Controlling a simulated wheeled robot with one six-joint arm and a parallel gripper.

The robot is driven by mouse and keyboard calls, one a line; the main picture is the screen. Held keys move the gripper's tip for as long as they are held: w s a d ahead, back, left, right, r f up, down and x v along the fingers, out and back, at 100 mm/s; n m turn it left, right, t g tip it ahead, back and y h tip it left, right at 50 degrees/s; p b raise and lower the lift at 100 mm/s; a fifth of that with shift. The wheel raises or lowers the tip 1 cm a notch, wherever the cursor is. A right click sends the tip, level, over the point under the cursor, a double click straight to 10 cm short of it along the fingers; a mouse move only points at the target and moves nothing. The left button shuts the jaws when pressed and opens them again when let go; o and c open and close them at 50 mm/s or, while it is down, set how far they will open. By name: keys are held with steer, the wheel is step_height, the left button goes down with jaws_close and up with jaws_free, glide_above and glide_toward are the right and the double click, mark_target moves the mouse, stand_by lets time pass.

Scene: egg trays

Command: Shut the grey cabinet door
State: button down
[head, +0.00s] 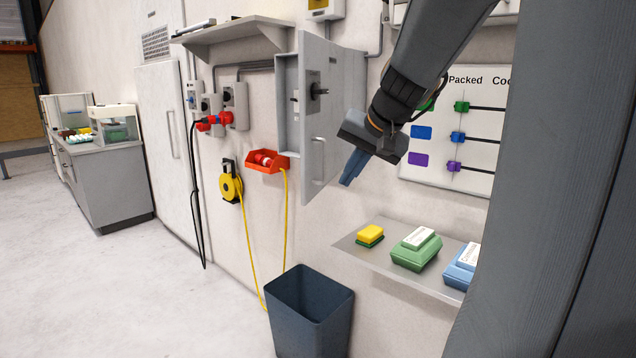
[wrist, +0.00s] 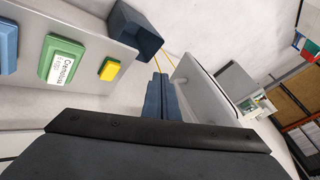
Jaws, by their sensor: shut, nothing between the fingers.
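The grey cabinet door (head: 331,112) stands open in the head view, swung out from the wall cabinet (head: 289,105). Its outer face, with a dark knob and a bar handle (head: 318,160), is toward me. My gripper (head: 348,180) is shut and empty, to the right of the door's lower part; in this view I cannot tell whether it touches the door. In the wrist view the shut fingers (wrist: 161,98) point up the picture, with the grey door (wrist: 208,92) just to their right. The cabinet's inside is mostly hidden.
A shelf (head: 350,242) below holds a yellow-and-green sponge (head: 370,235), a green carton (head: 416,248) and a blue carton (head: 460,266). A dark bin (head: 308,310) stands on the floor. A red holder (head: 266,161) and yellow cable reel (head: 230,186) hang on the wall left of the door.

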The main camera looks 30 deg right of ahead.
steer(key=w+a+f+p, duration=0.2)
steer(key=w+a+f, duration=0.1)
steer(key=w+f, duration=0.3)
steer(key=shift+w+f+p, duration=0.35)
steer(key=shift+w+p, duration=0.05)
steer(key=shift+w, duration=0.6)
